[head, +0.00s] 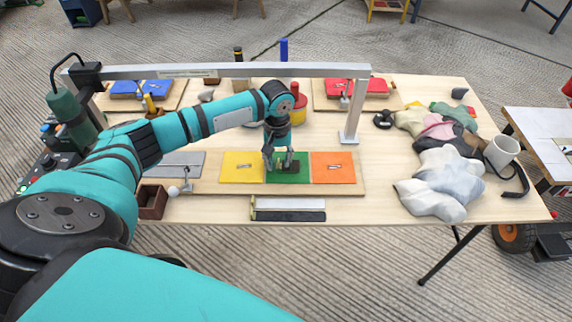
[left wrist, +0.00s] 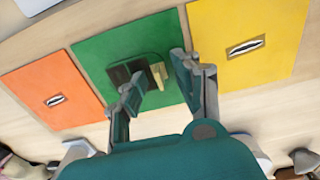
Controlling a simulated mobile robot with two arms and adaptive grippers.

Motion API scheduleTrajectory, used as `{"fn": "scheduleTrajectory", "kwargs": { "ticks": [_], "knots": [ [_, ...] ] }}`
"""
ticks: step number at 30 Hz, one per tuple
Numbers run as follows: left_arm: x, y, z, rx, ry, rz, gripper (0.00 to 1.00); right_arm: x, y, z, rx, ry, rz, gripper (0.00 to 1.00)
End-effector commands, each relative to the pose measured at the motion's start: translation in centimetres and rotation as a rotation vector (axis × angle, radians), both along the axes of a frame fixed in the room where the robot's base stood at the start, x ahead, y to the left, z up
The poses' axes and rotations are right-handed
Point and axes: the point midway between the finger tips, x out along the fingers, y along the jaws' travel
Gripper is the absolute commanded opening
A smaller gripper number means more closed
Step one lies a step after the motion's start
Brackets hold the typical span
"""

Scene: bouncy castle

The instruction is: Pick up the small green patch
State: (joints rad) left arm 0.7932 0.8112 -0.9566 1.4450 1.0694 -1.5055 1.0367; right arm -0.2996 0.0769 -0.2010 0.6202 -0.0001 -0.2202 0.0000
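A green panel (head: 273,176) lies on the board between a yellow panel and an orange panel; it also shows in the left wrist view (left wrist: 104,46). A small dark green patch (left wrist: 119,75) lies on its middle, with a pale yellow upright tab (left wrist: 158,75) beside or on it. In the head view the patch is mostly behind my fingers. My left gripper (head: 281,165) is low over the green panel. In the left wrist view its fingers (left wrist: 157,77) are apart, with the tab between them; I cannot tell whether they touch it. My right gripper is not in view.
The yellow panel (head: 242,168) and orange panel (head: 333,168) each show a slit. A metal gantry (head: 230,71) spans above the table, its post (head: 355,110) at right.

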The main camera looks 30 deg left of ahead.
Motion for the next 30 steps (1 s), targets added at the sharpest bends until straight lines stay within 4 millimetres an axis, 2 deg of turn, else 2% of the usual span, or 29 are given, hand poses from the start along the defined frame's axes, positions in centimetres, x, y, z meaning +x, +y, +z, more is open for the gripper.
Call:
{"fn": "scheduleTrajectory", "kwargs": {
  "ticks": [5,12,13,24,30],
  "knots": [
    [0.0,0.0,0.0,0.0,0.0,0.0,0.32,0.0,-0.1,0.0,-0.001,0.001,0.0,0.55],
    [0.0,0.0,0.0,-0.001,-0.001,0.0,0.02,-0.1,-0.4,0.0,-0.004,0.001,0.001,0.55],
    [0.0,0.0,0.0,-0.001,-0.001,0.0,0.0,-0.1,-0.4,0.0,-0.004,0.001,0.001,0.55],
    [0.0,0.0,0.1,-0.001,-0.001,0.001,0.0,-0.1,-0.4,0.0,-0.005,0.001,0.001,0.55],
    [0.1,0.0,1.4,-0.001,-0.002,0.001,0.0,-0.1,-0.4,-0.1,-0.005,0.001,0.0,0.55]
  ]
}}
